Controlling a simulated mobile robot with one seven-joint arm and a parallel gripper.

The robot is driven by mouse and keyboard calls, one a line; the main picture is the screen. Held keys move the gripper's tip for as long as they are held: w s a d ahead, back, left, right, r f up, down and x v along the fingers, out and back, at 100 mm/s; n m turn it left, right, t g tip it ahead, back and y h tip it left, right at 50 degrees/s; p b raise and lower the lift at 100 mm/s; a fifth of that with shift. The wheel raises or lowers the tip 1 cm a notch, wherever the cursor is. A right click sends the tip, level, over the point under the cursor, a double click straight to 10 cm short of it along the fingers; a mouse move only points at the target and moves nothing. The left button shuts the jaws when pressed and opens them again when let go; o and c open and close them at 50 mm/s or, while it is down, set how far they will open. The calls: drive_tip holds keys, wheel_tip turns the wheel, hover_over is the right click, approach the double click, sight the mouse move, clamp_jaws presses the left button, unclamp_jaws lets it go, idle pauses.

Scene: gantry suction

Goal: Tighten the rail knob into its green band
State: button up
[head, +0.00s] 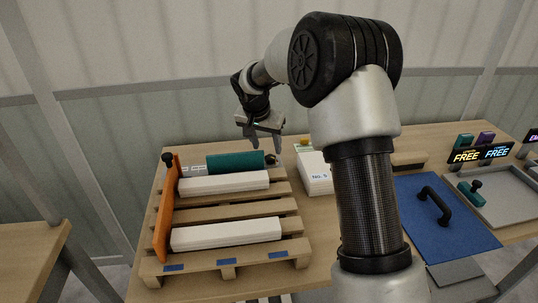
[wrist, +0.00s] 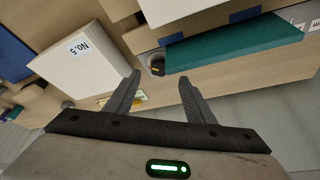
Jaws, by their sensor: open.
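A small dark round part with a yellow mark (wrist: 157,65), possibly the rail knob, sits beside the end of the teal block (wrist: 235,46) in the wrist view. In the head view a dark part (head: 270,159) shows at the right end of the teal block (head: 235,161). My gripper (head: 266,142) is open and empty above this end of the pallet. In the wrist view its fingertips (wrist: 160,78) point toward the dark part, apart from it. I cannot make out a green band on it. Another black knob (head: 168,158) tops the orange board (head: 167,208).
The wooden pallet (head: 225,254) holds white blocks (head: 226,233) on the table. A white box marked No. 5 (head: 316,180) stands right of it, also in the wrist view (wrist: 85,65). A blue panel with a black handle (head: 420,235) and a grey tray (head: 505,211) lie further right.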

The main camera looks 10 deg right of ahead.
sight(270, 157)
drive_tip(key=x, duration=0.6)
drive_tip(key=shift+r, duration=0.1)
drive_tip(key=c, duration=1.1)
drive_tip(key=shift+o, duration=0.2)
drive_tip(key=shift+w+a+f+m+b, duration=0.1)
drive_tip(key=shift+f+m+b, duration=0.2)
drive_tip(key=shift+b, duration=0.6)
drive_tip(key=shift+r+m+h+b, duration=0.1)
drive_tip(key=shift+m+h+b, duration=0.2)
drive_tip(key=shift+m, duration=0.1)
drive_tip(key=shift+r+m+g, duration=0.2)
drive_tip(key=shift+m+g, duration=0.1)
drive_tip(key=shift+m, duration=0.1)
drive_tip(key=o, duration=1.1)
drive_tip(key=shift+c, duration=0.2)
drive_tip(key=shift+r, duration=0.1)
